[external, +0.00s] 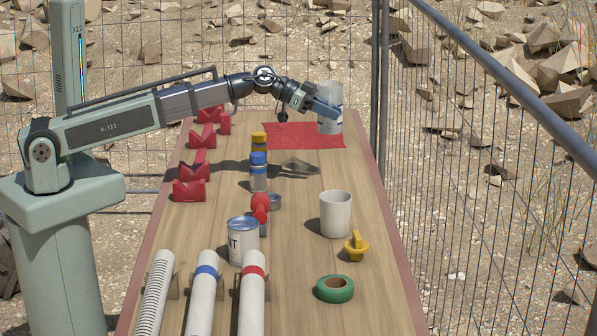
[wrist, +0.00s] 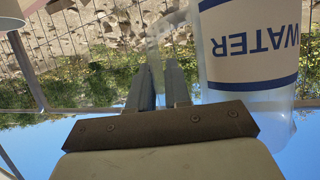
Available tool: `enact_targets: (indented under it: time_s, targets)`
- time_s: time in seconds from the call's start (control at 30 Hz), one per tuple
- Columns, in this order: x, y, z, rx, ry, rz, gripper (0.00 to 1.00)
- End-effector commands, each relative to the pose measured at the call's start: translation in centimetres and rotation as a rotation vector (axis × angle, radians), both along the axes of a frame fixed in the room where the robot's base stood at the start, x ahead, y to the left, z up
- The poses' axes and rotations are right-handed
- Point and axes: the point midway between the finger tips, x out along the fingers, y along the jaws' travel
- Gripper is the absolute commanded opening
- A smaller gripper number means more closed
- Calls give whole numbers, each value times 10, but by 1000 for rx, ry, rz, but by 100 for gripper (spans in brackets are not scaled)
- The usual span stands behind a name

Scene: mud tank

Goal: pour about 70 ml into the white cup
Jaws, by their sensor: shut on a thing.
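The white cup (external: 336,214) stands upright on the right half of the table in the external view; its inside cannot be seen well. My gripper (external: 320,107) is shut on the handle of a translucent water jug (external: 330,122), above the far right part of the table. The jug looks about upright and its shadow falls apart from it on the table. In the wrist view my fingers (wrist: 161,85) close on the handle, and the jug (wrist: 250,50) shows a WATER label, upside down in that picture. The liquid level is not clear.
A red mat (external: 285,140) lies at the far end. A yellow-handled piece (external: 356,246) and green tape (external: 334,289) sit near the cup. A tin (external: 242,240), bottles (external: 258,172), tubes (external: 203,290) and red brackets (external: 192,182) fill the left and middle. A fence runs along the right.

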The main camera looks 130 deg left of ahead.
Motion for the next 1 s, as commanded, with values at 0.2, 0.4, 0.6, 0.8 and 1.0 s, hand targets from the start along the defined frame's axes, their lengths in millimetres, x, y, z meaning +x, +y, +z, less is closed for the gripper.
enact_targets:
  time_s: [0.2,0.4,0.6,0.8,1.0]
  targets:
    - [43,-53,0,3,1,-94,0]
    - [79,-102,0,2,0,-181,0]
    - [110,-154,0,3,1,-269,0]
    - [137,-208,1,4,2,-357,0]
    - [159,-264,1,4,1,-447,0]
